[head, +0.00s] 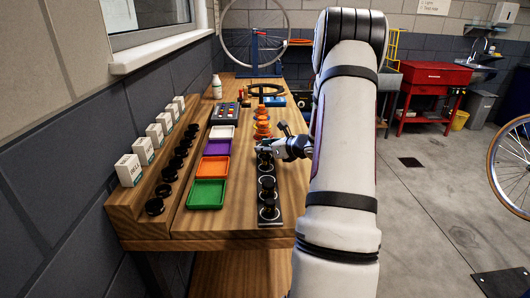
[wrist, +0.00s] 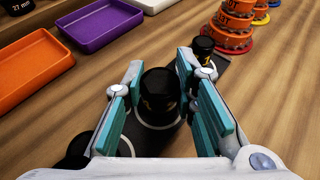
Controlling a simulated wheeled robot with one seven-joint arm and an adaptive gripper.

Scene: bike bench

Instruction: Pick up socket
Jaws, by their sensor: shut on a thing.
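Black sockets stand in a row on a dark strip (head: 270,221) on the wooden bench, with pale rings marked on the strip. My gripper (head: 267,149) is at the far part of this row in the head view. In the wrist view my gripper (wrist: 160,80) has its teal pads on either side of one upright black socket (wrist: 160,92) and is shut on it. A pale ring shows around its lower end; I cannot tell whether it is clear of the strip. Another socket (wrist: 204,48) stands beyond, and one (wrist: 80,152) is partly hidden at lower left. Nearer sockets (head: 269,208) also show in the head view.
Green (head: 207,194), orange (head: 213,168), purple (head: 217,147) and white (head: 222,132) trays lie left of the strip. Orange stacked discs (head: 263,125) stand just beyond it. White boxes (head: 129,169) and black caps (head: 155,206) line a wooden ledge by the wall.

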